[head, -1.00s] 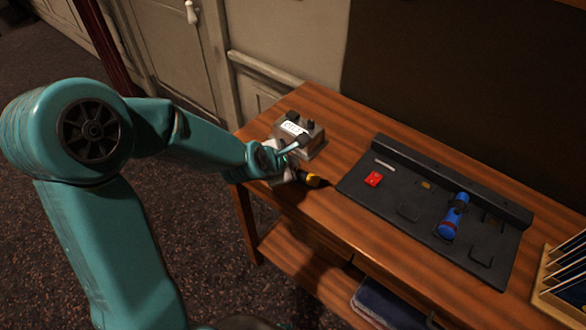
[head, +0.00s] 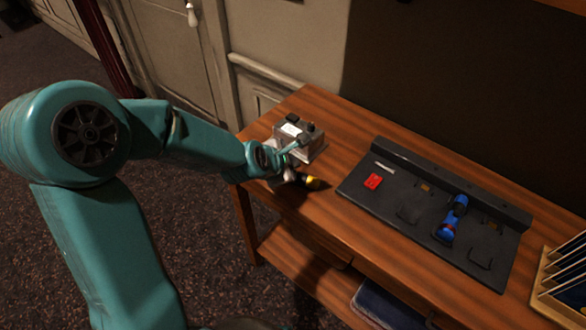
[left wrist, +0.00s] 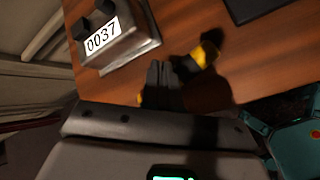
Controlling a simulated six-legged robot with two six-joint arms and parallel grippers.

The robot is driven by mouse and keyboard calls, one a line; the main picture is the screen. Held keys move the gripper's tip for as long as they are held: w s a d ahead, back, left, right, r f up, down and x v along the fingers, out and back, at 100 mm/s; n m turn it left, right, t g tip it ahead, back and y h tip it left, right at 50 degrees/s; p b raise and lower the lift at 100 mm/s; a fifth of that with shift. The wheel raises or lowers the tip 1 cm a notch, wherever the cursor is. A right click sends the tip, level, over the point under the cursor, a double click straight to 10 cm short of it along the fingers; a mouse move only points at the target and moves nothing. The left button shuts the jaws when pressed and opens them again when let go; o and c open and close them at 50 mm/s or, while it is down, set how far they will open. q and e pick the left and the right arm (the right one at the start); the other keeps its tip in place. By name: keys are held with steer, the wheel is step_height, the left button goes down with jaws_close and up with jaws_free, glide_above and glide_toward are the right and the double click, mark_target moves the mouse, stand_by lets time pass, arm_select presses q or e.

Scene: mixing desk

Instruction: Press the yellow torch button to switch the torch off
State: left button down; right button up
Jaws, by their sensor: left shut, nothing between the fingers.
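A yellow and black torch (head: 313,183) lies on the wooden desk near its left front edge. It also shows in the left wrist view (left wrist: 207,50), just right of the fingertips. Its button cannot be made out, and part of it is hidden by my fingers. I cannot tell whether it is lit. My left gripper (head: 289,174) is shut and empty, close over the torch's near end. In the left wrist view its fingertips (left wrist: 160,70) are together, with a small yellow patch beside them. I cannot tell whether they touch the torch. My right gripper is not in view.
A grey box (head: 300,138) with black knobs and a label reading 0037 stands just behind my gripper. A black tray (head: 405,180) to the right holds a blue torch (head: 447,225) and a red block (head: 373,181). A wooden rack (head: 548,292) stands at far right. Desk between box and tray is clear.

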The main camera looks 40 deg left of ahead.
arm_select(q)
step_height(320, 180, up, 6)
steer(key=p, duration=0.5)
steer(key=shift+s, duration=0.15)
stand_by(0.5)
